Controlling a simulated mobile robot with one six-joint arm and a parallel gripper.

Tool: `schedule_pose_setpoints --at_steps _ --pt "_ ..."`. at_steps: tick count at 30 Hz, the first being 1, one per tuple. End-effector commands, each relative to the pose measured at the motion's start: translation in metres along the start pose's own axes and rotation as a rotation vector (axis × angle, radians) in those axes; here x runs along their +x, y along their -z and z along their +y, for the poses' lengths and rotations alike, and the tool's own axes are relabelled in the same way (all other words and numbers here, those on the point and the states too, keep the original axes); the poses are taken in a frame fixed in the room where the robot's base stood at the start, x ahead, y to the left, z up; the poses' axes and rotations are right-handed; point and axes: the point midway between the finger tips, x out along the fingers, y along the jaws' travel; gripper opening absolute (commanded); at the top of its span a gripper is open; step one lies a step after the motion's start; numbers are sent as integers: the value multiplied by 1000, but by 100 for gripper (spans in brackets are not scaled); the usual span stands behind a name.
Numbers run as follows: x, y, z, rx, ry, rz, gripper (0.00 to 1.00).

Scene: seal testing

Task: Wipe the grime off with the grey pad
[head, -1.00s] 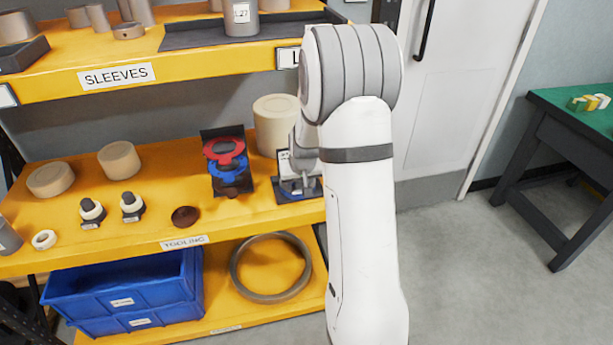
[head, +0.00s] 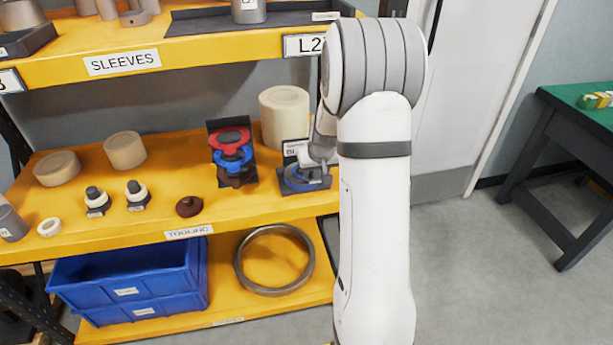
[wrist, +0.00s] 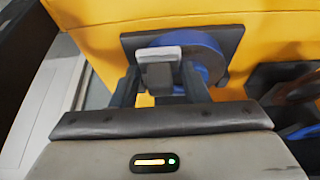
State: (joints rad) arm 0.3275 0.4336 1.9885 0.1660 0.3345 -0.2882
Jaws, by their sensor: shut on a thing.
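My gripper (wrist: 160,76) is shut on a light grey block, which looks like the grey pad (wrist: 158,53). In the wrist view the pad is in front of a blue ring (wrist: 208,50) on a dark plate (wrist: 232,38); I cannot tell whether they touch. In the head view the dark plate (head: 322,184) with the blue ring (head: 296,183) lies at the right end of the middle yellow shelf, and my gripper (head: 312,162) is over it, partly hidden by my arm.
A dark stand with red and blue rings (head: 231,150) is left of the plate. A cream cylinder (head: 284,118) stands behind. The upper yellow shelf (head: 200,55) overhangs. Blue bins (head: 130,280) are below.

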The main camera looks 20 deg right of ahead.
Motion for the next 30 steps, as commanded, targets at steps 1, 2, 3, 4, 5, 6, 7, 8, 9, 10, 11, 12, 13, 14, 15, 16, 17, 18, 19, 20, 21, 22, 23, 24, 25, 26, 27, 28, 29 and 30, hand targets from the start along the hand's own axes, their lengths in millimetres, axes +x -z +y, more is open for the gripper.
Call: schedule_pose_setpoints --at_steps 1,2,3,4,5,6,7,8,9,10,11,12,13,14,15,16,17,18,19,20,21,22,23,24,25,26,27,28,29,30 --pt "3 0 3 -1 1 1 23" --pt "-6 4 2 -3 1 3 23" --pt "-9 5 1 -5 2 0 23" --pt "-19 9 1 -6 1 4 23" --pt "-20 9 0 -7 2 1 23" --pt "-22 10 -1 -8 2 0 23" --pt "-25 11 -1 -9 3 0 23" --pt "-27 12 -2 -10 3 0 23" --pt "-30 14 -3 -11 4 0 23" --pt "-33 15 -3 -12 4 0 23" --pt "-36 16 -4 -12 5 0 23" --pt "-39 17 -4 -13 5 0 23" --pt "-41 18 -5 -14 5 0 23" --pt "-44 20 -5 -14 6 0 23" --pt "-47 21 -6 -15 6 1 23" --pt "-50 22 -6 -16 6 1 23" --pt "-52 23 -6 -16 6 1 23" --pt "-56 25 -6 -17 7 1 23" --pt "-58 26 -7 -17 7 1 23" --pt "-60 27 -7 -18 7 1 23" --pt "-64 28 -7 -18 7 1 23" --pt "-66 29 -7 -18 7 0 23" --pt "-68 30 -8 -19 8 0 23" --pt "-70 31 -8 -19 8 0 23" --pt "-71 31 -8 -19 8 0 23" --pt "-72 32 -8 -20 8 0 23" --pt "-73 32 -8 -20 8 0 23" --pt "-73 32 -8 -20 8 0 23" --pt "-73 32 -8 -20 8 0 23" --pt "-73 32 -8 -20 8 0 23"
